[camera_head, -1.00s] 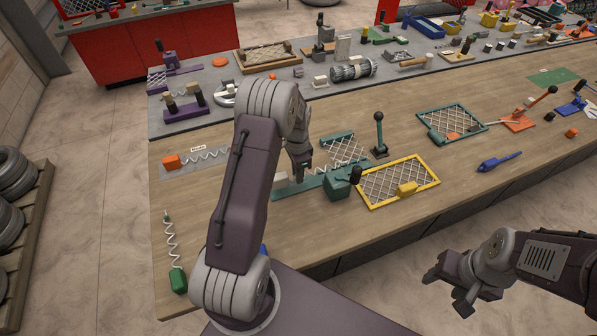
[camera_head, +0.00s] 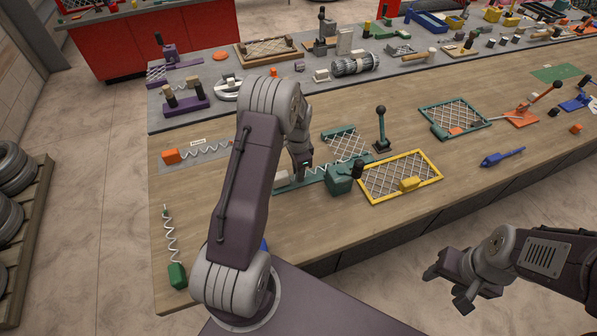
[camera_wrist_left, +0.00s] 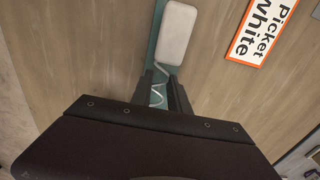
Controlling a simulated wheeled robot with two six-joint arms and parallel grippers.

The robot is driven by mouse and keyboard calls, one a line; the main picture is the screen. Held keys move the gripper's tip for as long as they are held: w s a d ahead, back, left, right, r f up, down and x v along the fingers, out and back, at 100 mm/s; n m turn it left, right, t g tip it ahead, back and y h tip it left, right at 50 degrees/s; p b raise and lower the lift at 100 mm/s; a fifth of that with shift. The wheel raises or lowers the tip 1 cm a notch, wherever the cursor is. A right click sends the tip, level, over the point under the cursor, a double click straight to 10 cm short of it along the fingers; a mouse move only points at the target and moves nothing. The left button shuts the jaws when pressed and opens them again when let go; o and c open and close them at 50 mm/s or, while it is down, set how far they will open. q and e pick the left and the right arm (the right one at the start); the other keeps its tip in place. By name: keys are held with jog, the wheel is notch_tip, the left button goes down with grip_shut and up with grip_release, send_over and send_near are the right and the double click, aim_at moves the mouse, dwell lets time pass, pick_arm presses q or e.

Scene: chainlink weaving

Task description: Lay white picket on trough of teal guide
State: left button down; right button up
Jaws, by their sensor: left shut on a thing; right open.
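The white picket has a white block end (camera_head: 281,177) and a zigzag wire; in the left wrist view the block (camera_wrist_left: 178,33) and wire (camera_wrist_left: 157,92) line up over the teal strip. The teal guide is a long trough (camera_head: 290,187) with a teal box (camera_head: 340,180) near its right end. My left gripper (camera_head: 304,172) is shut on the picket's wire, at the trough. The arm hides part of the trough, and I cannot tell whether the wire touches its bottom. My right gripper (camera_head: 452,290) is open and empty, off the table's front edge.
Teal-edged mesh (camera_head: 345,145) lies behind the guide, and a yellow-framed mesh (camera_head: 436,172) lies right of it. A teal lever (camera_head: 381,130) stands behind. An orange-ended picket (camera_head: 171,156) and a green-handled one (camera_head: 177,274) lie left. Bare wood is in front.

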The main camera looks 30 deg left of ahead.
pick_arm(q)
jog(key=shift+f+b, duration=0.3)
jog(key=shift+f, duration=0.3)
jog(key=c, duration=1.2)
grip_release()
jog(key=shift+o, duration=0.2)
notch_tip(320, 180, up, 9)
jog(key=shift+r+b, duration=0.1)
jog(key=shift+b, duration=0.3)
